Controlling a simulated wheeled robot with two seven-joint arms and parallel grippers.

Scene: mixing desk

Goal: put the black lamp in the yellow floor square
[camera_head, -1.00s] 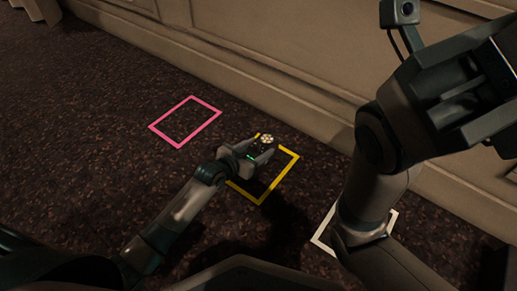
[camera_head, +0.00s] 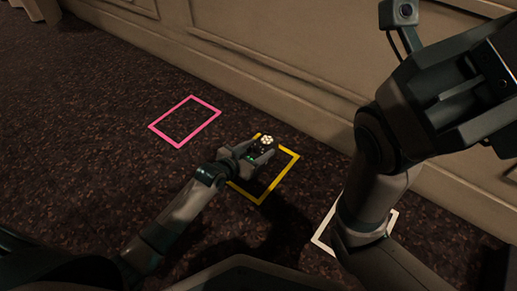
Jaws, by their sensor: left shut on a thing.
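The black lamp (camera_head: 266,141) shows as a small dark body with a bright cluster of lights on its top. My left gripper (camera_head: 261,149) is shut on it, and the gripper hides most of the lamp. Both are over the far-left part of the yellow floor square (camera_head: 280,181). I cannot tell whether the lamp touches the floor. My right arm is raised at the right of the view, close to the camera. Its gripper (camera_head: 497,75) is partly cut off by the right edge, and its jaws are not clear.
A pink floor square (camera_head: 207,104) lies to the left of the yellow one. A white floor square (camera_head: 322,238) lies to the right, partly hidden by my right arm. A panelled wall (camera_head: 290,55) runs along the back.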

